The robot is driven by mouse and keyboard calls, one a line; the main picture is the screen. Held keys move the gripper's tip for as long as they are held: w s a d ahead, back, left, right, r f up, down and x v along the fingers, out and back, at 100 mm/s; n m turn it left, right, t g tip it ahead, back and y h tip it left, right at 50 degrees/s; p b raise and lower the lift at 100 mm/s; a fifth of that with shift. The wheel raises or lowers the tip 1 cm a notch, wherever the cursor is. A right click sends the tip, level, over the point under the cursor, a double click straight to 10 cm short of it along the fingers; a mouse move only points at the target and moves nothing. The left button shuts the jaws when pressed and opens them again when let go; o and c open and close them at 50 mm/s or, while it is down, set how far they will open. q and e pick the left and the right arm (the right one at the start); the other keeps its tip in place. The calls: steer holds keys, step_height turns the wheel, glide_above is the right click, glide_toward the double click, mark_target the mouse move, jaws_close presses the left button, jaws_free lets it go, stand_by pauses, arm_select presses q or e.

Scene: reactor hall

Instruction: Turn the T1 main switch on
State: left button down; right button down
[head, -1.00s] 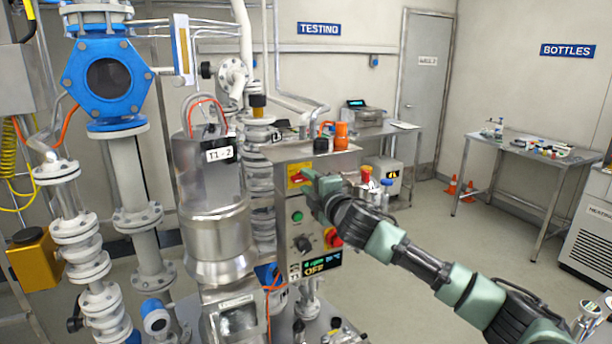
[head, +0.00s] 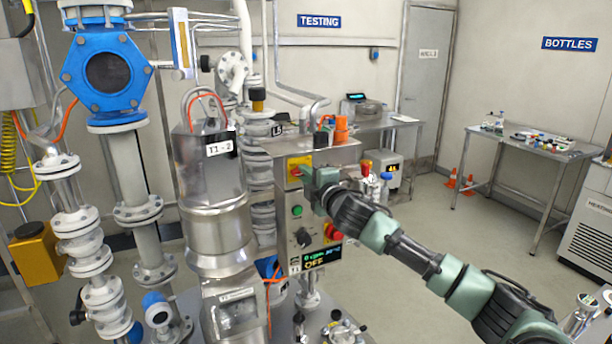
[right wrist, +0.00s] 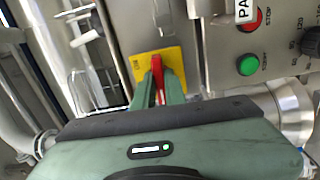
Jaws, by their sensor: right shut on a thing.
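The T1 control box stands in the middle of the head view. Its main switch has a yellow plate (head: 293,163) and a red handle, which shows clearly in the right wrist view (right wrist: 157,68). My right gripper (head: 305,175) is at the plate from the right. In the right wrist view its fingers (right wrist: 160,88) are shut around the red handle. In the head view the gripper hides most of the handle. The box's display (head: 314,261) shows OFF in yellow letters. My left gripper is not in view.
The steel T1-2 vessel (head: 207,170) stands close on the left. Open floor lies to the right.

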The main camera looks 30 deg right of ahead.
steer(key=shift+f+m+p, duration=0.1)
steer(key=shift+m+p, duration=0.5)
steer(key=shift+m, duration=8.1)
steer(key=c, duration=1.5)
jaws_free()
steer(key=shift+o, duration=0.2)
